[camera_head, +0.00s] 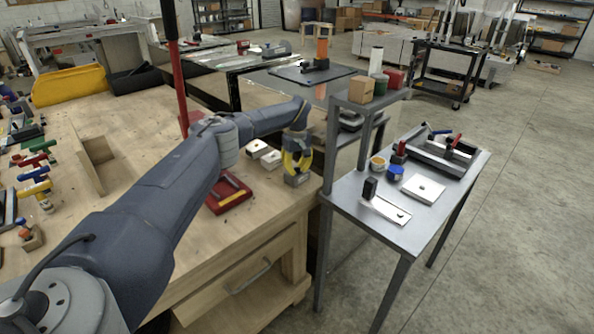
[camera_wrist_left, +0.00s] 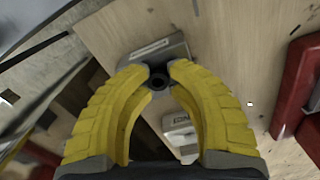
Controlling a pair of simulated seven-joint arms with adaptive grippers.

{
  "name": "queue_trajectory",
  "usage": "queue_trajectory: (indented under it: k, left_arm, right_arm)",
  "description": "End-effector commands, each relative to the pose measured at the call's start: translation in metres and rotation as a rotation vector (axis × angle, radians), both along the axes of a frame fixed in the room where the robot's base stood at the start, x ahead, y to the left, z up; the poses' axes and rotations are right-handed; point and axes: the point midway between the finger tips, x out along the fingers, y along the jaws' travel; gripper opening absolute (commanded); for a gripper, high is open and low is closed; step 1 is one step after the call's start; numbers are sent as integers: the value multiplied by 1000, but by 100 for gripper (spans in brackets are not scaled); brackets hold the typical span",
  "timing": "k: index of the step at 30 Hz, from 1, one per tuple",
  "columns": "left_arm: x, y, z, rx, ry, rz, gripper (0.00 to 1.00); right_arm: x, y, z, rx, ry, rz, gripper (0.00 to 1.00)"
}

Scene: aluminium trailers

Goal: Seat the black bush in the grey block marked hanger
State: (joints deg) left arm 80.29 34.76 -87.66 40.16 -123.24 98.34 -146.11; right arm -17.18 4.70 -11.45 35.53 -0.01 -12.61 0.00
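My left gripper (camera_head: 297,165) has yellow fingers and points down over a grey block (camera_head: 297,181) near the right corner of the wooden bench. In the left wrist view the fingertips (camera_wrist_left: 159,72) close around a small black bush (camera_wrist_left: 158,81) with a round hole. The grey block (camera_wrist_left: 170,50) lies right behind the bush and carries a pale label too small to read. I cannot tell whether the bush is in the block or just above it. A second labelled block (camera_wrist_left: 178,122) shows between the fingers. My right gripper is not in view.
Two pale grey blocks (camera_head: 257,148) stand left of the gripper on the bench. A red tray (camera_head: 229,196) lies nearer. A grey metal table (camera_head: 430,222) with a shelf stands to the right across a gap. Tools (camera_head: 35,172) lie at the bench's left.

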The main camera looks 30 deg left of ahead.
Motion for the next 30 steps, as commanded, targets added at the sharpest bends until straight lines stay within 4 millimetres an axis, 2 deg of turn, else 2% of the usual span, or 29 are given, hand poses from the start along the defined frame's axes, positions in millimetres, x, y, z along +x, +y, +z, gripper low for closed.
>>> queue_trajectory:
  k: [9,15,22,30]
  left_arm:
    - [0,0,59,0,-4,0,28]
    - [1,-1,91,-1,-4,1,28]
    - [0,-1,112,-2,-3,1,28]
    - [0,-1,119,-3,-3,1,28]
  right_arm:
    - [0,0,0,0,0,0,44]
    - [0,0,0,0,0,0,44]
    - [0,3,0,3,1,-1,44]
    - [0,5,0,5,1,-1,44]
